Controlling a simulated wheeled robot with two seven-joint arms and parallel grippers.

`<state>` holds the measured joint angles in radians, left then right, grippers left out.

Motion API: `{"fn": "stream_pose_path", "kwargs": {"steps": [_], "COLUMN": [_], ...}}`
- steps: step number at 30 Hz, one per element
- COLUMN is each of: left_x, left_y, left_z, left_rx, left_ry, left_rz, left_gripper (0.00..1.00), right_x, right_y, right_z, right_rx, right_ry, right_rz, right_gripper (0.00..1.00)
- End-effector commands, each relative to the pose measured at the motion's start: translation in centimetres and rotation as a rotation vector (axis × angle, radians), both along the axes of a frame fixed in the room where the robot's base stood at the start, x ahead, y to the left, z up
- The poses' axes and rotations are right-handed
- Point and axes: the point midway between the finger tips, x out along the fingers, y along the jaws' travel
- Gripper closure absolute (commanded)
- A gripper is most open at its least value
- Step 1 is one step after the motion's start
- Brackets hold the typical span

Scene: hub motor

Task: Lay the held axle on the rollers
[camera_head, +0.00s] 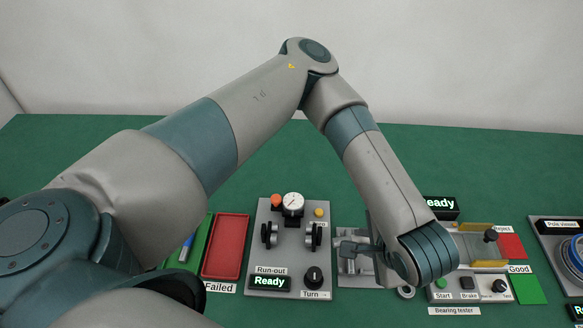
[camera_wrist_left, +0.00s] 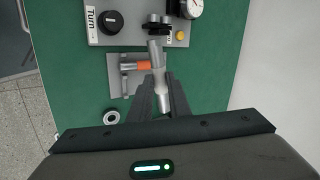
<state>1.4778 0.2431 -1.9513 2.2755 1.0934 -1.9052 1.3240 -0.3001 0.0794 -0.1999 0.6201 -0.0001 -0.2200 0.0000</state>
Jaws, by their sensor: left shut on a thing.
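My left gripper (camera_head: 345,248) reaches over from the right side of the picture, its fingers pointing left toward the run-out stand. In the left wrist view its dark fingers (camera_wrist_left: 162,98) are shut on a silver axle (camera_wrist_left: 155,53), which sticks out ahead of them. The head view hardly shows the axle behind the gripper. The run-out stand has a left pair of dark rollers (camera_head: 269,235) and a right pair (camera_head: 313,236). In the wrist view the axle's far end lies just short of the near rollers (camera_wrist_left: 153,30); I cannot tell its height. My right gripper is out of view.
The stand carries a dial gauge (camera_head: 292,205), a Turn knob (camera_head: 313,277) and a lit Ready display (camera_head: 269,283). A grey fixture (camera_wrist_left: 125,78) with an orange-banded cylinder lies beneath the axle. A loose ring (camera_wrist_left: 112,116) lies beside it. A red Failed tray (camera_head: 226,247) is left.

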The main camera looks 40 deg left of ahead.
Motion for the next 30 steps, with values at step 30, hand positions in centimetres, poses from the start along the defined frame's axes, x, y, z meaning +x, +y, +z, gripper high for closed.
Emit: {"fn": "stream_pose_path", "kwargs": {"steps": [30], "left_x": [1.1], "left_y": [9.2], "left_z": [4.9], "left_rx": [-0.003], "left_ry": [-0.001], "left_rz": [0.762], "left_gripper": [1.0], "right_x": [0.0], "right_y": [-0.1], "right_z": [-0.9], "right_rx": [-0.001], "right_ry": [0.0], "right_rz": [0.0], "right_gripper": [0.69]}}
